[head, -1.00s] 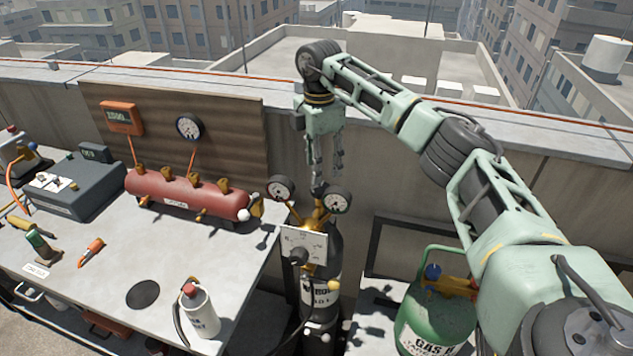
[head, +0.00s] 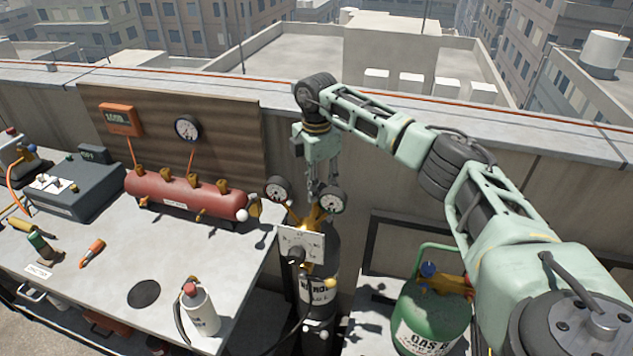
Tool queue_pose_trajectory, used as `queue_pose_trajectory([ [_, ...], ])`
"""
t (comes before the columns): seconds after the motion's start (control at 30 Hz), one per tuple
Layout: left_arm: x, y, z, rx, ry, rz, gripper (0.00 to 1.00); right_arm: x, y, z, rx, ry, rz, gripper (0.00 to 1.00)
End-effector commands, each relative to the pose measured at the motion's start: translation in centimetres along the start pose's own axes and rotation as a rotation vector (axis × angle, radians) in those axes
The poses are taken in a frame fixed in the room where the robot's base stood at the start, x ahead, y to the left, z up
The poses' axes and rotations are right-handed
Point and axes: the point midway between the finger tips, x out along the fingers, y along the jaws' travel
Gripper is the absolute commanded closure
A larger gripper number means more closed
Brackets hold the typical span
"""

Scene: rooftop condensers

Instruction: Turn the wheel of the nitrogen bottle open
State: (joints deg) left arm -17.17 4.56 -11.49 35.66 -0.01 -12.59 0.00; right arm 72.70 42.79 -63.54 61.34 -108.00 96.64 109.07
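The nitrogen bottle (head: 318,292) is a dark cylinder with a white label, standing upright beside the bench's right end. A brass regulator with two round gauges, the left gauge (head: 278,189) and the right gauge (head: 331,201), sits at its top. A pale plate (head: 302,242) with a dark knob (head: 296,256) is in front. My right gripper (head: 318,192) points down at the bottle's top, between and behind the gauges. Its fingertips are partly hidden there, and I cannot make out the wheel or whether the fingers touch it. My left gripper is out of view.
A green gas bottle (head: 425,322) stands right of the nitrogen bottle. The parapet wall (head: 390,170) is close behind.

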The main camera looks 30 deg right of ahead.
Motion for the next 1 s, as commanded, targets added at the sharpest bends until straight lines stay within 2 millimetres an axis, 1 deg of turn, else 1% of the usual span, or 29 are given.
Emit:
queue_pose_trajectory([
  [0.03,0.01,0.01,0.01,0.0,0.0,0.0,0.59,-0.09,0.2,0.02,0.001,0.0,0.008,0.79],
  [0.17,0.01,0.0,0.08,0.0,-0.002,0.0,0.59,-0.13,0.23,0.02,0.001,0.0,0.009,0.9],
  [0.2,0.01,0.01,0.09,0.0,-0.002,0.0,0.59,-0.15,0.24,0.02,0.001,0.0,0.01,0.92],
  [0.4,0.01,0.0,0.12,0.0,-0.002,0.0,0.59,-0.21,0.29,0.01,-0.014,0.0,0.011,0.92],
  [0.57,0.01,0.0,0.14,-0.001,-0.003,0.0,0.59,-0.25,0.34,-0.02,-0.071,0.0,0.013,0.92],
  [0.77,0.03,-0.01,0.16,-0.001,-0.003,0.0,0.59,-0.3,0.37,-0.11,-0.207,0.0,0.014,0.92],
  [1.0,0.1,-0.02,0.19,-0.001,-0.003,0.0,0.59,-0.39,0.4,-0.26,-0.431,-0.001,0.017,0.92],
])
